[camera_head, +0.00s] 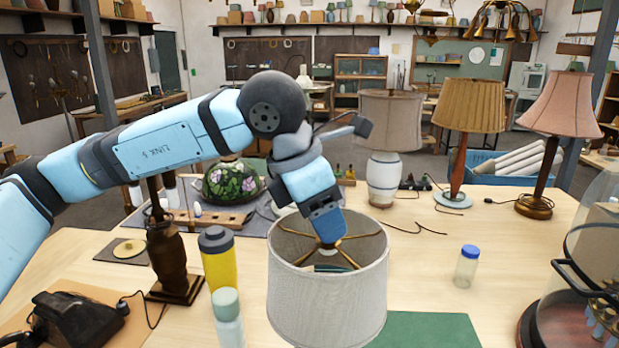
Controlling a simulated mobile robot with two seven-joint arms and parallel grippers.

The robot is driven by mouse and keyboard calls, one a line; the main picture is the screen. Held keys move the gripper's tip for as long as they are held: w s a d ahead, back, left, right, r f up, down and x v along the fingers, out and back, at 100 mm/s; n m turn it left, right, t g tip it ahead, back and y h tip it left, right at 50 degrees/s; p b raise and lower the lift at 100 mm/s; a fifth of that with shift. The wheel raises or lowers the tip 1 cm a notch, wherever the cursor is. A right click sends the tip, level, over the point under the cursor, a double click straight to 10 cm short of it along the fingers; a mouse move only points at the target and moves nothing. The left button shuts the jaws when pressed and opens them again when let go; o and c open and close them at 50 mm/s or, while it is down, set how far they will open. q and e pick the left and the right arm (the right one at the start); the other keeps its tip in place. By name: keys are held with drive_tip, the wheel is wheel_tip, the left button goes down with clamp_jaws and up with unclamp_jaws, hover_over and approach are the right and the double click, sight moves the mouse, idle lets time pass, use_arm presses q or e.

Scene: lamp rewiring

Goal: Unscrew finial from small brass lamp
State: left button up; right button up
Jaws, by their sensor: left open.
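A lamp with a light grey drum shade (328,300) stands at the front middle of the bench, and its body is hidden by the shade. The brass spider arms (347,257) show inside the open top of the shade. My left gripper (328,236) points down at the hub where these arms meet. It is open, and its fingertips are at the hub or just above it. The finial is hidden behind the gripper, so I cannot tell whether the fingers touch it. My right gripper is not in view.
A yellow bottle (220,262) and a pale green-capped bottle (228,318) stand left of the shade. A dark wooden lamp base (170,262) and a black telephone (72,318) are further left. A blue-capped jar (467,266) is right. Several shaded lamps stand behind. A green mat (430,332) lies front right.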

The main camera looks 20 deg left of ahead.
use_arm(q)
drive_tip(key=shift+x, duration=0.85)
drive_tip(key=c, duration=1)
drive_tip(key=o, duration=0.4)
drive_tip(key=c, duration=0.3)
drive_tip(key=shift+f+b, duration=0.15)
drive_tip(key=shift+b, duration=0.2)
drive_tip(key=shift+c, duration=0.2)
drive_tip(key=n+y+b, duration=0.1)
drive_tip(key=n+b, duration=0.2)
drive_tip(key=n+t+y+b, duration=0.1)
drive_tip(key=n+b, duration=0.2)
drive_tip(key=shift+d+n+t, duration=0.1)
drive_tip(key=shift+n+t, duration=0.2)
drive_tip(key=shift+n, duration=0.1)
drive_tip(key=shift+n+y+b, duration=0.3)
drive_tip(key=shift+n+b, duration=0.1)
drive_tip(key=shift+r, duration=0.25)
